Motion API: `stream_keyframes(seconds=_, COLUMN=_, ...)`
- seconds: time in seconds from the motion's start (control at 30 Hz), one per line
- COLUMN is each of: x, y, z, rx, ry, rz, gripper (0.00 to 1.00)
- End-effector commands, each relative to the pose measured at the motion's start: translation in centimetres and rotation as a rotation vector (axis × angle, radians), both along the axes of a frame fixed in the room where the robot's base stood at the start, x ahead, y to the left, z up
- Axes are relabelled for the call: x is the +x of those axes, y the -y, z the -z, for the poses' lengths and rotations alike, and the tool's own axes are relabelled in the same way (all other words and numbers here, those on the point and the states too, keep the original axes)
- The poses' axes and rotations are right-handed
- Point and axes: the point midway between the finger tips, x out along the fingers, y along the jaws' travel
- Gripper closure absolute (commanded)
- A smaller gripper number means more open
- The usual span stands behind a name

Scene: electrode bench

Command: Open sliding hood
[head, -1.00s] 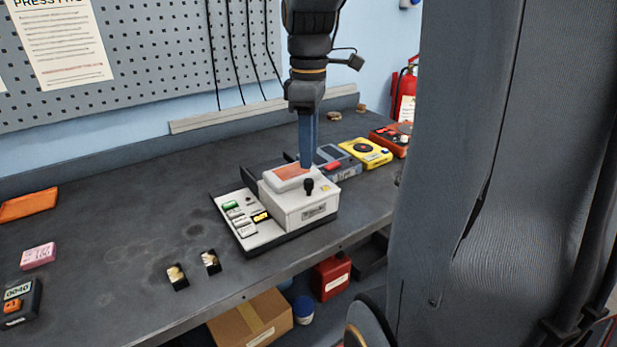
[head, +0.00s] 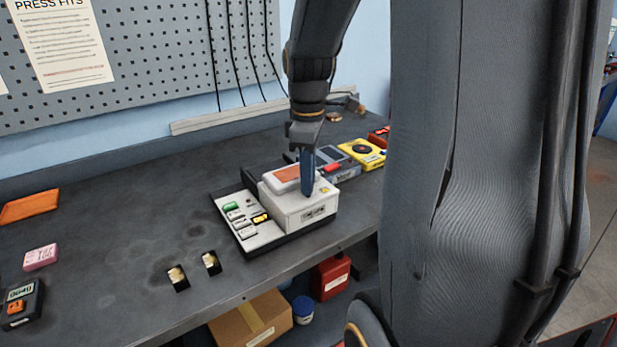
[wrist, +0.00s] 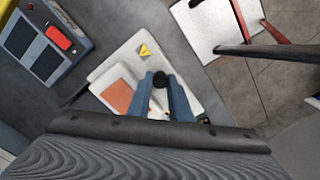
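The sliding hood is a white block-shaped cover (head: 293,213) with an orange panel on top, at the right of a flat white device (head: 232,216) on the bench. It also shows in the wrist view (wrist: 115,72). My gripper (head: 308,192) points down at the hood's front right, and its blue fingers hide the black knob in the head view. In the wrist view the round black knob (wrist: 160,81) sits between the two blue fingertips (wrist: 161,84). The fingers are about a knob's width apart there. I cannot tell whether they press on it.
A grey-blue box with a red button (head: 333,164), a yellow box (head: 362,153) and a red box (head: 380,136) stand behind to the right. Two small dark parts (head: 195,270) lie at the front.

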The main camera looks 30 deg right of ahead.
Motion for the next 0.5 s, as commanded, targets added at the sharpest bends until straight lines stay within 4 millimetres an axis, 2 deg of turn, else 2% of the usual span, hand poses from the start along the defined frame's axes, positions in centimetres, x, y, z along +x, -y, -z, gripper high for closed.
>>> stream_keyframes(seconds=0.07, x=0.0, y=0.0, z=0.0, rx=0.0, ry=0.0, rz=0.0, gripper=1.0)
stream_keyframes(seconds=0.3, x=0.3, y=0.0, z=-0.1, rx=0.0, ry=0.0, rz=0.0, gripper=1.0)
stream_keyframes(seconds=0.37, x=0.9, y=0.0, z=-0.1, rx=0.0, ry=0.0, rz=-0.001, gripper=1.0)
stream_keyframes(seconds=0.5, x=3.5, y=-0.1, z=-0.1, rx=0.0, ry=0.0, rz=-0.002, gripper=1.0)
